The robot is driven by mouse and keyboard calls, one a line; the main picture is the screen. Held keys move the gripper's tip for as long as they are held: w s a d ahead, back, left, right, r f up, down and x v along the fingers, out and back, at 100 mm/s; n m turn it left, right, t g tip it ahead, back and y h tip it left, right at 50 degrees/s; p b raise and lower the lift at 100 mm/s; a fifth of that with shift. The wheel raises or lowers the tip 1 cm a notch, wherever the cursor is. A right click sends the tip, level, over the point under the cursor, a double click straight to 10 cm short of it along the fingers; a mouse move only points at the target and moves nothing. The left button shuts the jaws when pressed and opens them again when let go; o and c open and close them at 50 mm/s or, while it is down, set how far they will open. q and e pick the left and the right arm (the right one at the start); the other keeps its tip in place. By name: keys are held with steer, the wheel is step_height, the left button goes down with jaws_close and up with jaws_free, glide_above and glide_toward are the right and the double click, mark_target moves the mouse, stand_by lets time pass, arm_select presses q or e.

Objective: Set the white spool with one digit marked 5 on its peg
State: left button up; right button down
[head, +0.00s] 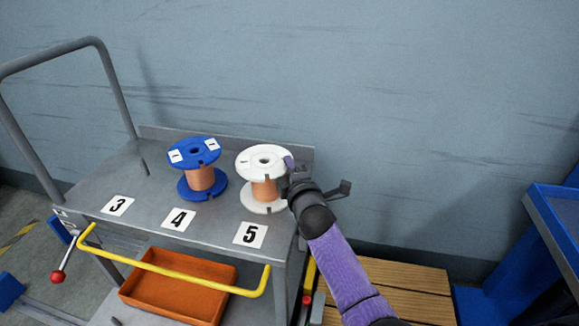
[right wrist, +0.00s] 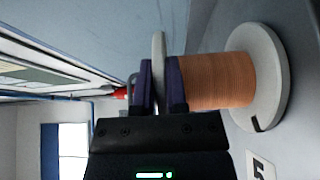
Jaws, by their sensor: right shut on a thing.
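The white spool (head: 250,160) with copper-coloured winding stands upright on the grey cart top, behind the printed 5 card (head: 250,234). A small tag with a dark mark is on its upper flange; I cannot read the mark. My right gripper (head: 290,176) is at the right side of the upper flange, shut on its rim. In the right wrist view the spool's winding (right wrist: 217,81) and lower flange (right wrist: 268,75) lie to the right of the fingers (right wrist: 160,85), which pinch the upper flange. Any peg under the spool is hidden. My left gripper is not in view.
A blue spool (head: 201,178) with two tags stands behind the 4 card (head: 179,219). The cart (head: 150,208) has a yellow rail (head: 180,272) and an orange bin (head: 175,292) below. A wooden pallet (head: 400,290) lies right.

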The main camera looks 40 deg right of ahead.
steer(key=shift+f, duration=0.25)
steer(key=c, duration=0.6)
jaws_free()
steer(key=shift+s, duration=0.1)
arm_select(q)
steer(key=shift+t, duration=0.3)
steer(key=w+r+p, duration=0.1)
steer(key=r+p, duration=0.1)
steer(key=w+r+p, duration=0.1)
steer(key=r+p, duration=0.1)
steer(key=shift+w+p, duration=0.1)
steer(key=shift+p, duration=0.3)
arm_select(e)
steer(key=v, duration=0.9)
steer(key=shift+s+a, duration=0.2)
steer(key=shift+s, duration=0.1)
